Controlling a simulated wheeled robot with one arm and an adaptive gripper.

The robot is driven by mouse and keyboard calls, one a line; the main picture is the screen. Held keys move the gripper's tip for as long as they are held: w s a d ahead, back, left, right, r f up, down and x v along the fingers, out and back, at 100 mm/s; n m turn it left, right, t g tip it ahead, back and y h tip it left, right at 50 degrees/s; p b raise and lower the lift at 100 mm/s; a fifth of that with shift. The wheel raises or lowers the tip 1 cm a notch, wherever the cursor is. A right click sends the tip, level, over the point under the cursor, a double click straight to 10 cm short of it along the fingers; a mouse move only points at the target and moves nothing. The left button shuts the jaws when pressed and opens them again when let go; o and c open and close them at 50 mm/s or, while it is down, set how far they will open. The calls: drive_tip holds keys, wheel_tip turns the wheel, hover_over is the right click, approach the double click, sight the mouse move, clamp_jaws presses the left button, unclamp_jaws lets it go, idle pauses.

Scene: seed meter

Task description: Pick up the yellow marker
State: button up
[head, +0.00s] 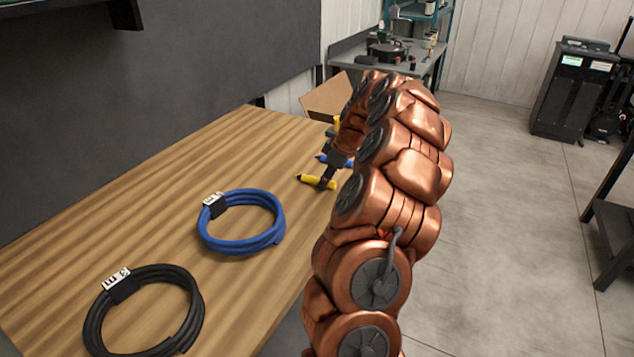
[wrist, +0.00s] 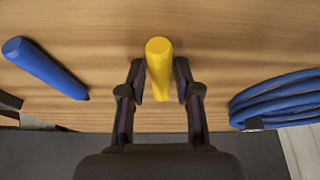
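The yellow marker (head: 308,179) lies on the wooden table near its right edge, its dark tip pointing left in the head view. In the wrist view the yellow marker (wrist: 159,66) sits between my gripper's two fingertips. My gripper (wrist: 160,82) is open around it, with a narrow gap showing on each side. In the head view my gripper (head: 327,178) comes down over the marker and hides part of its middle. I cannot tell how far the fingertips are above the table.
A blue marker (wrist: 45,68) lies beside the yellow one; it also shows in the head view (head: 321,158). A blue cable coil (head: 268,236) and a black cable coil (head: 95,318) lie on the table (head: 130,190). A cardboard box (head: 328,99) is beyond the far end.

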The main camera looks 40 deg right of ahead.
clamp_jaws()
drive_tip(key=shift+r, duration=0.1)
